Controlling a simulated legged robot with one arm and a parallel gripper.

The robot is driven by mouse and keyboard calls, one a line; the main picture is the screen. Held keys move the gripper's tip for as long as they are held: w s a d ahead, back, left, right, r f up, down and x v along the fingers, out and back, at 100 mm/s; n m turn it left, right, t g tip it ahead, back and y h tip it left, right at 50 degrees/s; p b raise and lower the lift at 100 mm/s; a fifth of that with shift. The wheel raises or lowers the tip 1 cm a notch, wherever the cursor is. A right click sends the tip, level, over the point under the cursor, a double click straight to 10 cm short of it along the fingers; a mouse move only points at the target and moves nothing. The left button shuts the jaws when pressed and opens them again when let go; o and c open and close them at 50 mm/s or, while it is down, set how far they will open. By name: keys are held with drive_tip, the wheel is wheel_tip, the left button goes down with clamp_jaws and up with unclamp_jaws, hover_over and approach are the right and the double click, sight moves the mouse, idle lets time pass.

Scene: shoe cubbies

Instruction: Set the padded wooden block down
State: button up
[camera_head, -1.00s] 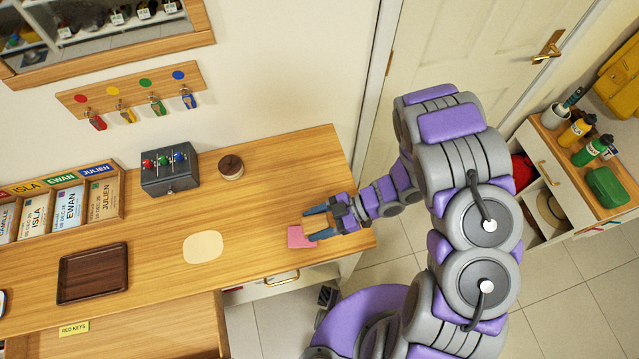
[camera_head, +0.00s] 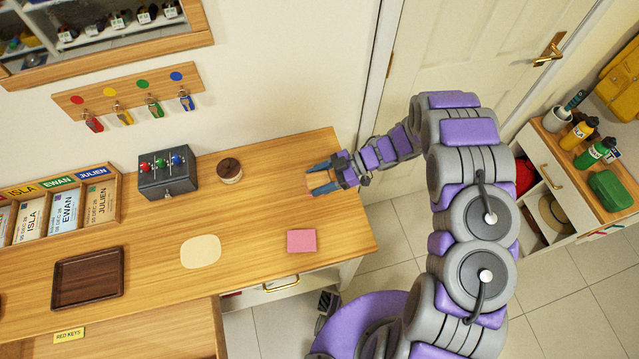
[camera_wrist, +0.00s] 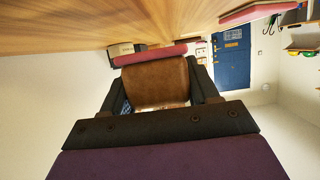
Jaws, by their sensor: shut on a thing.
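My gripper (camera_head: 322,181) is over the right end of the wooden counter (camera_head: 270,205), shut on the padded wooden block. In the wrist view the brown wooden block (camera_wrist: 155,82) sits between my two dark fingers. A dark red strip (camera_wrist: 150,55), which looks like its pad, runs along its far edge.
A pink square (camera_head: 301,241) lies near the counter's front edge. A round dark-topped object (camera_head: 229,170) and a grey box with coloured knobs (camera_head: 167,172) stand left of my gripper. A cream mat (camera_head: 200,251) and a brown tray (camera_head: 88,277) lie further left.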

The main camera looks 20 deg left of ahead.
sight(319, 185)
drive_tip(key=shift+w+f+b, duration=0.2)
drive_tip(key=shift+f+b, duration=0.1)
drive_tip(key=shift+f, duration=1.3)
drive_tip(key=shift+f, duration=0.15)
drive_tip(key=o, duration=1.1)
